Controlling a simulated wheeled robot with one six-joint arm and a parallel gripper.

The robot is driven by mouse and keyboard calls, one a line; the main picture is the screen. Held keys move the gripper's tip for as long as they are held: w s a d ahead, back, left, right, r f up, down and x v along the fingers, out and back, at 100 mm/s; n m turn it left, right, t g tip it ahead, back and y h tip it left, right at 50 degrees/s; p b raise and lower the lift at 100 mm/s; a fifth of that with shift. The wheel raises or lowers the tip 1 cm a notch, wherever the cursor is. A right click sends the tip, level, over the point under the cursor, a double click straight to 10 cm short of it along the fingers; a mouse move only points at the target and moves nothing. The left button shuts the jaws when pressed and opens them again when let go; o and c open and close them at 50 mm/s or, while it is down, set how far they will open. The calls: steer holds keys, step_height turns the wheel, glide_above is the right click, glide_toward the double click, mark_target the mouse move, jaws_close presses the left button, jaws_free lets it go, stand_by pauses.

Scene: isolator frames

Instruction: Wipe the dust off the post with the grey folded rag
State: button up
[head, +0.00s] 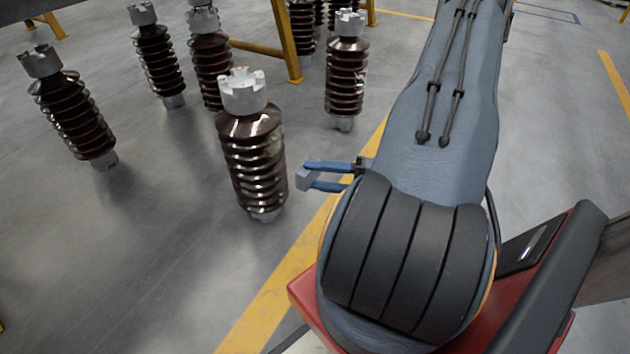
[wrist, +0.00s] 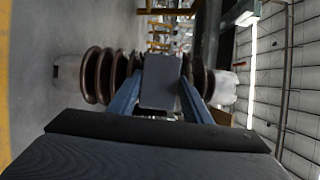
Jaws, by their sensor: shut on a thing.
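The post (head: 252,165) nearest my gripper is a ribbed dark brown insulator with pale grey end caps. It stands upright, with whitish patches on its ribs that could be dust or glare. In the wrist view the post (wrist: 95,75) lies sideways across the picture, its middle hidden behind the rag. My gripper (head: 309,177) has blue fingers and is shut on the grey folded rag (head: 303,181). The rag (wrist: 160,82) faces the post's middle in the wrist view. In the head view a narrow gap shows between rag and post, at the post's right side.
Several similar insulators stand behind and to the left, one at far left (head: 72,105) and one behind (head: 346,75). A yellow frame (head: 286,45) stands at the back. A yellow floor line (head: 270,290) runs past the post. The grey floor at lower left is clear.

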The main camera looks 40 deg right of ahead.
steer(key=shift+w+a+b, duration=0.3)
steer(key=shift+w+a, duration=0.05)
steer(key=shift+w, duration=0.55)
steer(key=shift+w+a+b, duration=0.3)
steer(key=shift+w+b, duration=0.05)
steer(key=shift+w, duration=0.6)
steer(key=shift+w+a+b, duration=0.3)
steer(key=shift+w+a, duration=0.05)
steer(key=shift+w, duration=0.55)
steer(key=shift+w+a, duration=0.3)
steer(key=shift+w, duration=0.55)
steer(key=shift+r, duration=0.15)
step_height(320, 180, up, 3)
steer(key=p, duration=0.3)
steer(key=shift+s+r, duration=0.1)
steer(key=shift+r+p, duration=1.45)
steer(key=shift+r, duration=0.45)
steer(key=shift+r+p, duration=1.45)
steer(key=shift+r, duration=0.3)
steer(key=shift+w+f+b, duration=0.2)
steer(key=shift+f+b, duration=1.15)
steer(key=shift+f, duration=1.35)
steer(key=shift+s+f+b, duration=0.2)
steer(key=shift+f+b, duration=1.05)
steer(key=shift+f, duration=1.5)
steer(key=shift+w+r+p, duration=0.1)
steer(key=shift+r+p, duration=2.95)
steer(key=shift+r, duration=0.65)
